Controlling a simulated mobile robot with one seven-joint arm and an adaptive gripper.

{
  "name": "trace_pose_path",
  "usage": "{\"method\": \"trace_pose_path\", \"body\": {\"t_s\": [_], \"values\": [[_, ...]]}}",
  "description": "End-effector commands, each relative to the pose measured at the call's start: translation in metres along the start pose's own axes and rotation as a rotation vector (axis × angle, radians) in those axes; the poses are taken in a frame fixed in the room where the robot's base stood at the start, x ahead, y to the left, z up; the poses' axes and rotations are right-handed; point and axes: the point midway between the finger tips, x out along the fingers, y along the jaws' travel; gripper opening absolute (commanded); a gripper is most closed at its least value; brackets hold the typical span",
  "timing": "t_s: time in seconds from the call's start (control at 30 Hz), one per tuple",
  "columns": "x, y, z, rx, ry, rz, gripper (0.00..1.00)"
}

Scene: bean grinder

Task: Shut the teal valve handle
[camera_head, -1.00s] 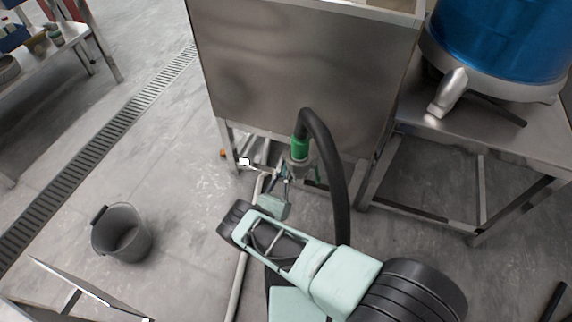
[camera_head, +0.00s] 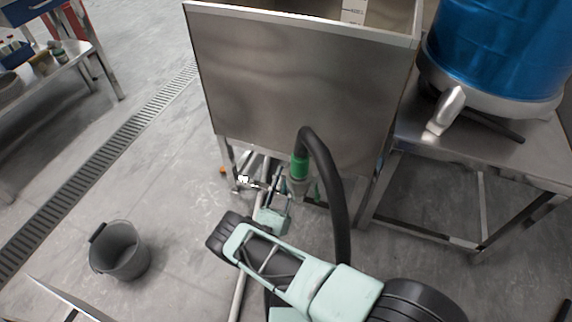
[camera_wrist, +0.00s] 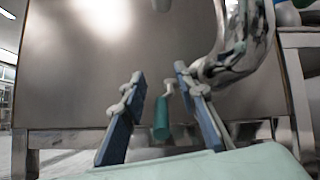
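The teal valve handle (camera_wrist: 161,118) hangs downward from a pale stem in the wrist view, in front of the steel tank. My gripper (camera_wrist: 159,80) is open, with one blue-padded finger on each side of the handle. The handle shows between the fingers in the picture; I cannot tell its exact depth between them. No finger visibly touches it. In the head view, my gripper (camera_head: 272,192) is low in front of the tank, left of the green hose fitting (camera_head: 299,167). The handle cannot be made out clearly there.
The steel tank (camera_head: 300,85) stands on legs behind the gripper. A black hose (camera_head: 335,190) curves down close to the right of my gripper. A steel table (camera_head: 480,150) with a blue drum (camera_head: 495,50) stands right. A grey bucket (camera_head: 118,250) is on the open floor left.

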Motion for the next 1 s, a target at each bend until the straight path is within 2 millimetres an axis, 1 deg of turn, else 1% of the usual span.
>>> {"method": "trace_pose_path", "body": {"t_s": [0.03,0.3,0.5,0.67,0.93,1.0], "values": [[0.005,0.0,0.007,0.001,-0.002,0.001,0.28],[0.029,-0.006,0.038,0.001,-0.001,0.001,0.28],[0.043,-0.01,0.054,0.0,-0.002,0.0,0.28],[0.047,-0.012,0.059,0.001,-0.001,0.0,0.28],[0.048,-0.012,0.06,0.001,-0.001,-0.001,0.28],[0.048,-0.012,0.06,0.003,0.001,-0.001,0.2]]}}
